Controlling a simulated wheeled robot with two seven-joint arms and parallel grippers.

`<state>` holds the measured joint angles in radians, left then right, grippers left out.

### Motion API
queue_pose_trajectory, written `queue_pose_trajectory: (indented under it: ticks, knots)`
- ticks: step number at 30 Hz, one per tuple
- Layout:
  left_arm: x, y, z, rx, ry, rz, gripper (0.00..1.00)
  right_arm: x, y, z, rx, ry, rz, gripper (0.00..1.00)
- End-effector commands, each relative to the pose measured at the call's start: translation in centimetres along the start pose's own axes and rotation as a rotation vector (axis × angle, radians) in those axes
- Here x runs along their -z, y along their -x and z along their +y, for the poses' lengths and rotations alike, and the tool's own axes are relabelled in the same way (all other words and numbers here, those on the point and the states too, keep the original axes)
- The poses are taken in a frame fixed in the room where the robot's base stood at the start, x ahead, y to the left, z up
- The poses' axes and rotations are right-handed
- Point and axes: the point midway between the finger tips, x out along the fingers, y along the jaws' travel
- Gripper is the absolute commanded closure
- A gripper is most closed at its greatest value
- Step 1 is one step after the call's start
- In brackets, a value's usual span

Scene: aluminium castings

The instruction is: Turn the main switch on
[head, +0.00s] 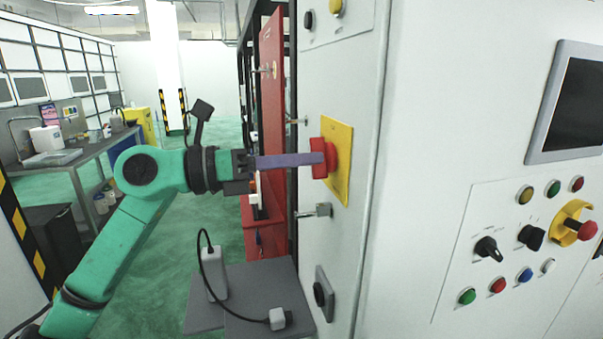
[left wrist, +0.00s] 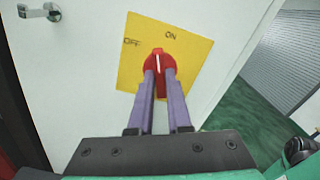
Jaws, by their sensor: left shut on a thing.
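The main switch is a red rotary knob (head: 324,158) on a yellow plate (head: 341,138) on the side of the pale cabinet. In the left wrist view the red knob (left wrist: 158,62) carries a white line, and the plate (left wrist: 192,66) has an OFF label (left wrist: 131,42) at upper left and an ON label (left wrist: 171,35) at the top. The white line points between the two labels. My left gripper (head: 322,158), with purple fingers, is shut on the knob, one finger on each side (left wrist: 160,76). My right gripper is not in view.
The cabinet's control panel (head: 510,250) with buttons and a screen (head: 580,100) is at the right. A cabinet latch (head: 320,210) sticks out just below the plate. A red door (head: 270,100) stands behind. A grey table (head: 255,300) is below my left arm.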

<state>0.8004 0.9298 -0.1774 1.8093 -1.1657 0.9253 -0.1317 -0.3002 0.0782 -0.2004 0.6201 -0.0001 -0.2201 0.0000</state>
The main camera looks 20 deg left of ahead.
Motion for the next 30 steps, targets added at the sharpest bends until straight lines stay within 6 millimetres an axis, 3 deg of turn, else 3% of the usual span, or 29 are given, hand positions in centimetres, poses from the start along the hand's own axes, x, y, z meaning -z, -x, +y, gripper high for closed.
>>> queue_pose_trajectory:
  ticks: [3, 15, 30]
  knots:
    - [0.3, 0.0, 0.1, -0.001, -0.103, 0.0, 1.0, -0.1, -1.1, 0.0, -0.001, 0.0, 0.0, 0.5]
    - [0.1, 0.0, 0.1, 0.0, -0.353, 0.001, 1.0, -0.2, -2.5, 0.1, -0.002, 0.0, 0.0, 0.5]
    - [0.0, 0.0, 0.0, 0.0, -0.416, 0.002, 1.0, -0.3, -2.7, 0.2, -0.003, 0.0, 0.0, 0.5]
